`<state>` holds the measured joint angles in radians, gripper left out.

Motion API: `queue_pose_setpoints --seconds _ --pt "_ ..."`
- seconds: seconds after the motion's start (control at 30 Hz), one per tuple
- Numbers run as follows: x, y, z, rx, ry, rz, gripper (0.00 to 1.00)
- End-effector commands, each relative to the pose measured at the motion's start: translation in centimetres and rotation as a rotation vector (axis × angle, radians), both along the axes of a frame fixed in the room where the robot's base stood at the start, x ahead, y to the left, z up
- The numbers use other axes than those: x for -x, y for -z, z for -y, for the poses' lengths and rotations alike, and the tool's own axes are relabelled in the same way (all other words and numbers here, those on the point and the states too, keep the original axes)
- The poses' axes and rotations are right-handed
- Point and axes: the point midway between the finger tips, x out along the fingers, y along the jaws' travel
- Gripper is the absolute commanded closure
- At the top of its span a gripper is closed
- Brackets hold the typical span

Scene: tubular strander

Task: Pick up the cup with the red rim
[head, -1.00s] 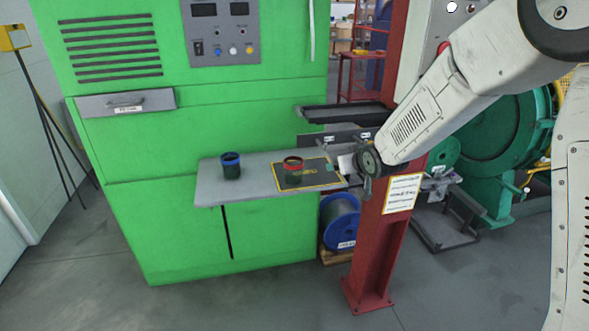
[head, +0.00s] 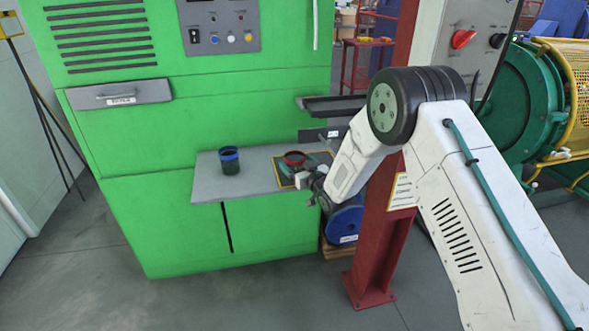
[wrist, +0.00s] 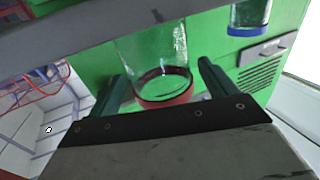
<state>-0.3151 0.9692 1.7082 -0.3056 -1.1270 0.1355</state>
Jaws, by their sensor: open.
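The cup with the red rim (head: 296,159) stands on a dark mat with a yellow edge (head: 279,174), on a grey shelf. My gripper (head: 308,172) is close against its right front side in the head view and hides part of the cup. In the wrist view my gripper (wrist: 163,72) is open, with one finger on each side of the cup (wrist: 165,90). The cup's see-through wall and red rim show between the fingers. I cannot tell whether a finger touches it. Nothing is held.
A cup with a blue rim (head: 229,160) stands to the left on the grey shelf (head: 225,190); it also shows in the wrist view (wrist: 249,22). A green cabinet (head: 190,110) rises behind. A red post (head: 375,250) stands right of the shelf. A dark tray (head: 330,105) juts out above.

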Motion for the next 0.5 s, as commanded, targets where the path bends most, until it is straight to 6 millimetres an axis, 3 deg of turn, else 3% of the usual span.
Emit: queue_pose_setpoints --seconds 0.2,0.5 --pt "-2.4 0.3 -1.8 0.001 -0.002 0.000 0.16" --pt "-2.8 0.2 -2.1 0.002 -0.002 -0.002 0.19"
